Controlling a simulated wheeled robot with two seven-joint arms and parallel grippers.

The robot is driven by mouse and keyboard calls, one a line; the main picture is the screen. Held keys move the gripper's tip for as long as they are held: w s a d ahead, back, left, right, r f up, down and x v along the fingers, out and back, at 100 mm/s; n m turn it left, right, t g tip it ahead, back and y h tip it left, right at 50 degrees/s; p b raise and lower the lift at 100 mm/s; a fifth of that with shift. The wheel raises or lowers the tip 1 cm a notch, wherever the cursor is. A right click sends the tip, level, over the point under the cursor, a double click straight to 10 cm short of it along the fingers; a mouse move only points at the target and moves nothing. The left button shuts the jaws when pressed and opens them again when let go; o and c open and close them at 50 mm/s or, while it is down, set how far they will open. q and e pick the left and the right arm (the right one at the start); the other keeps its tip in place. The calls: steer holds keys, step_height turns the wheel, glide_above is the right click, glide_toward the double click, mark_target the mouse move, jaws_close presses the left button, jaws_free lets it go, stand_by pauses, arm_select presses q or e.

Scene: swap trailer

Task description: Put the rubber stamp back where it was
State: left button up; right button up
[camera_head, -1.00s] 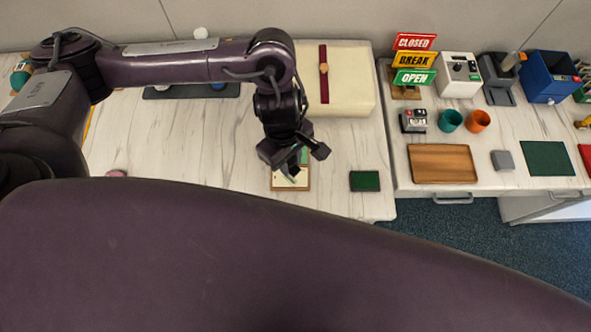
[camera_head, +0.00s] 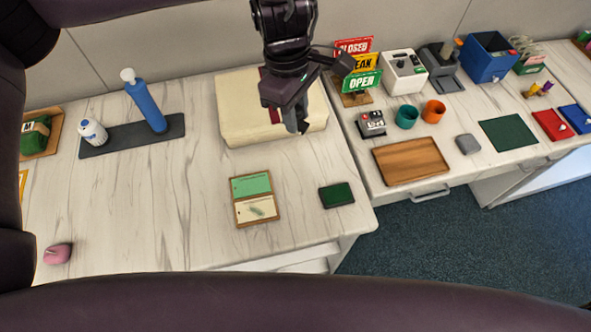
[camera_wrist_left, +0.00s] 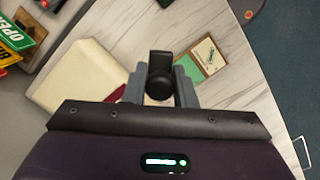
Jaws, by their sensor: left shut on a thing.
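My left gripper (camera_head: 297,118) is above the front right part of the cream box, with its fingers pointing down. In the left wrist view the gripper (camera_wrist_left: 160,88) is shut on a dark, round-topped thing, the rubber stamp (camera_wrist_left: 160,70). In the head view the stamp is mostly hidden by the gripper. A wooden holder (camera_head: 234,201) on the left table carries a green card and a cream card with a green mark; it also shows in the left wrist view (camera_wrist_left: 190,55). A dark green ink pad (camera_head: 337,195) lies to its right. My right gripper is not in view.
The cream box (camera_head: 237,110) with a red strap stands at the back. Sign boards (camera_head: 362,82), a small stamp-like device (camera_head: 371,123), cups (camera_head: 407,117) and a wooden tray (camera_head: 411,160) occupy the right table. A blue bottle (camera_head: 147,108) stands left.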

arm_select(q)
step_height(320, 180, down, 15)
steer(key=shift+r+p, duration=0.2)
steer(key=shift+p, duration=0.1)
steer(key=shift+f, duration=1.95)
steer(key=shift+f+b, duration=0.2)
steer(key=shift+b, duration=0.2)
steer(key=o, duration=0.8)
steer(key=shift+r, duration=0.1)
step_height(320, 180, up, 12)
steer(key=a, duration=0.1)
steer(key=shift+w+a, duration=0.15)
steer(key=shift+w, duration=0.25)
steer(key=shift+r, duration=0.1)
